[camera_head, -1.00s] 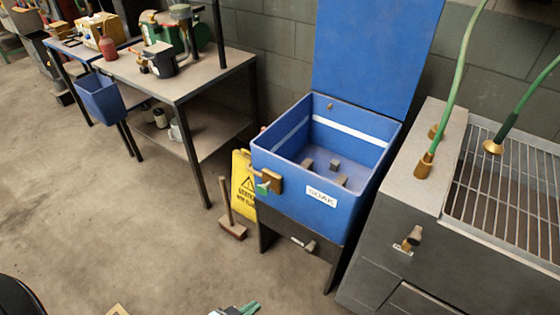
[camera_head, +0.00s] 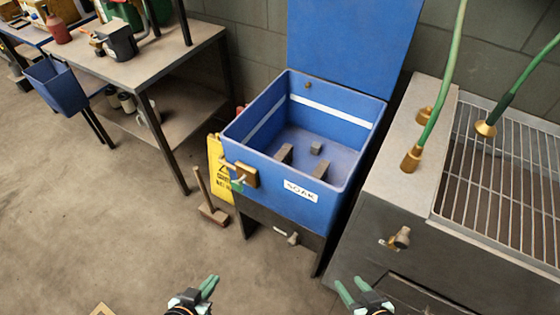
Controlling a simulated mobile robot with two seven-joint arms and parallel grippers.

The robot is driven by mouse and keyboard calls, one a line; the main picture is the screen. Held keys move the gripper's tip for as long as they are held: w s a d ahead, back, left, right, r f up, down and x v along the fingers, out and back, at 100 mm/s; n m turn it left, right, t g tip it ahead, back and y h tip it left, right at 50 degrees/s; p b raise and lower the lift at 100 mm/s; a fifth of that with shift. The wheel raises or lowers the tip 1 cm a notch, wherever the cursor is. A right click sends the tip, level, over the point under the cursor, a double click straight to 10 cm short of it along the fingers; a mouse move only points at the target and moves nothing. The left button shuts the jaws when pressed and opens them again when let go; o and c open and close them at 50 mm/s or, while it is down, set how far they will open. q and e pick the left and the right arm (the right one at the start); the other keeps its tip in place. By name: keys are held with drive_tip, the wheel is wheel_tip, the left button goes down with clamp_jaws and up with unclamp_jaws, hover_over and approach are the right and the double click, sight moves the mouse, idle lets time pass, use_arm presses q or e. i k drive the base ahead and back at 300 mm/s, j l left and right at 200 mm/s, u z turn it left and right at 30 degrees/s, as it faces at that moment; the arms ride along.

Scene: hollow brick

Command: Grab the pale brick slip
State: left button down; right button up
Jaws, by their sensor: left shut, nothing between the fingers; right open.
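No piece stands out clearly as a pale brick slip. Inside the blue soak tub (camera_head: 333,200) lie several small blocks: one at the left (camera_head: 284,154), a small darker one at the back (camera_head: 316,149) and one at the right (camera_head: 320,167). They look grey-brown, and I cannot tell which is the pale one. My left gripper (camera_head: 212,281) is shut and empty at the bottom of the view, in front of the tub and lower left of it. My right gripper (camera_head: 348,286) is open and empty at the bottom, right of the left one. Both are apart from the tub.
The tub's blue lid (camera_head: 350,40) stands up behind it. A brass tap (camera_head: 246,175) juts from its front left corner. A grey sink unit with a wire grate (camera_head: 500,170) and green hoses is at right. A brush (camera_head: 210,208) and yellow sign (camera_head: 216,165) stand left.

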sight(285, 155)
drive_tip(key=i+j+z, duration=0.1)
drive_tip(key=j, duration=0.25)
drive_tip(key=i+j+z, duration=0.1)
drive_tip(key=i+j, duration=0.15)
drive_tip(key=j, duration=0.15)
drive_tip(key=i+j+z, duration=0.1)
drive_tip(key=j, duration=0.3)
drive_tip(key=i+j+z, duration=0.1)
drive_tip(key=j, duration=0.3)
drive_tip(key=i, duration=0.1)
